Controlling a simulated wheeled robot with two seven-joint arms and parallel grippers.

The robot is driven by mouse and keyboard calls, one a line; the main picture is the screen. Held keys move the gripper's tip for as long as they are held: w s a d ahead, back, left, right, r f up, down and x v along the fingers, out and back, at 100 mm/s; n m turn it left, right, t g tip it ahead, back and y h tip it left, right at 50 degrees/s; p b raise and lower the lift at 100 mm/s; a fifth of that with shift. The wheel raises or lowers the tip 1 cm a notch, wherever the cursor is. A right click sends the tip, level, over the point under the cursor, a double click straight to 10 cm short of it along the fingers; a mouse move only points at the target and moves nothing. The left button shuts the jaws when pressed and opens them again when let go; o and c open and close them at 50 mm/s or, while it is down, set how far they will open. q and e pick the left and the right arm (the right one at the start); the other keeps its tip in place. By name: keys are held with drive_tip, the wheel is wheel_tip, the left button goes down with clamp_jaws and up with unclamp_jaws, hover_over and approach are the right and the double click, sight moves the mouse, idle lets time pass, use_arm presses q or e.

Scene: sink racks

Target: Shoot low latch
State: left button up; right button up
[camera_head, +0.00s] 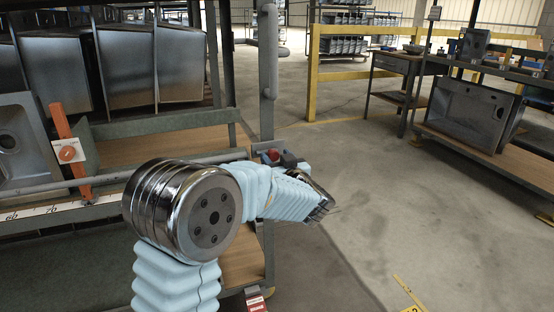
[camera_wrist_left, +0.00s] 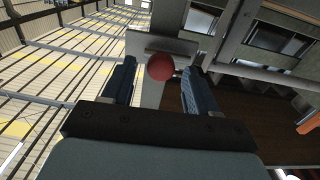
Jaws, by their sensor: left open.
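A round red knob (camera_head: 272,155) shows beside the grey post at the rack's right end. In the left wrist view the red knob (camera_wrist_left: 160,67) stands in front of a pale flat plate (camera_wrist_left: 150,45), between my fingers. My left gripper (camera_head: 279,158) is at the knob, past my light-blue arm. In the left wrist view my gripper (camera_wrist_left: 161,72) is open, one dark blue finger on each side of the knob, with gaps visible. Contact cannot be told. My wrist partly hides the area below the knob in the head view. My right gripper is not in view.
The rack (camera_head: 160,122) at left holds several metal sinks (camera_head: 126,62). A yellow rail (camera_head: 355,87) and a workbench (camera_head: 400,64) stand behind.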

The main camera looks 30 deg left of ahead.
use_arm(q)
drive_tip(key=shift+a, duration=0.1)
clamp_jaws()
drive_tip(key=s+a, duration=0.2)
drive_tip(key=s, duration=0.1)
drive_tip(key=shift+a, duration=0.3)
drive_tip(key=shift+f, duration=0.1)
unclamp_jaws()
drive_tip(key=shift+d, duration=0.1)
drive_tip(key=v, duration=1.3)
drive_tip(key=shift+s+d+p, duration=0.15)
drive_tip(key=shift+s+p, duration=0.15)
drive_tip(key=shift+p, duration=0.05)
